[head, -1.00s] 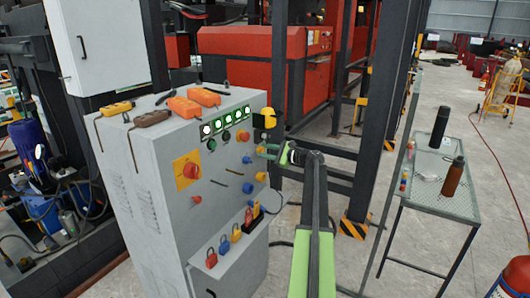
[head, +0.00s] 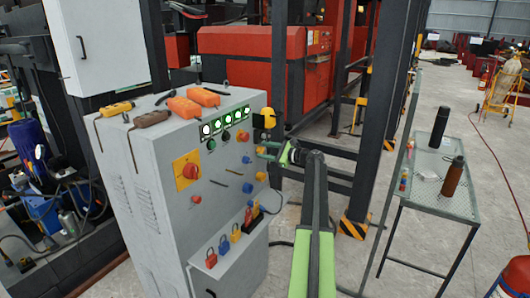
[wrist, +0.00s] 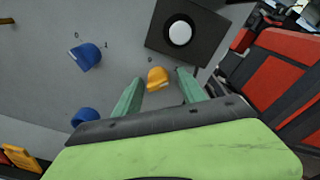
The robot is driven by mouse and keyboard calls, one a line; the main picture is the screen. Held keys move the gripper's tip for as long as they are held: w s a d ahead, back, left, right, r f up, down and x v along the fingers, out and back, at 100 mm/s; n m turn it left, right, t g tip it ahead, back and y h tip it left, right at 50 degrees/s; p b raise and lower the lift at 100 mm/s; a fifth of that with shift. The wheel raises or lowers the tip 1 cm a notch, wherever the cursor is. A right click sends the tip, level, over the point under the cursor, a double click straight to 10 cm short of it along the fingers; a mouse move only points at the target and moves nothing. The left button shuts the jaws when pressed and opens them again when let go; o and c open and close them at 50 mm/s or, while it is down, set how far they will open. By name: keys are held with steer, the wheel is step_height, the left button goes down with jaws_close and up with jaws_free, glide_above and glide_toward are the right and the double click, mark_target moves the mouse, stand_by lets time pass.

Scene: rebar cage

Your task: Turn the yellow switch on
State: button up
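The yellow switch (wrist: 157,78) is a small rounded knob on the grey panel. In the wrist view it shows between the two green fingertips of my gripper (wrist: 160,92). The fingers are apart, with visible space on both sides of the knob. I cannot tell whether either finger touches it. In the head view my gripper (head: 266,152) is at the right part of the panel face of the grey cabinet (head: 150,185). The way the switch is turned is too small to read.
Blue knobs (wrist: 88,56) sit left of the yellow one. A dark box with a white round button (wrist: 180,33) is above it. A red rotary switch (head: 190,171) and a shelf with padlocks (head: 224,243) are on the cabinet. A mesh table (head: 430,195) stands at right.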

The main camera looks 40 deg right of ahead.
steer(key=shift+a, duration=0.1)
steer(key=p+v, duration=0.1)
steer(key=v, duration=1.6)
steer(key=shift+s+p, duration=0.25)
steer(key=shift+p, duration=0.1)
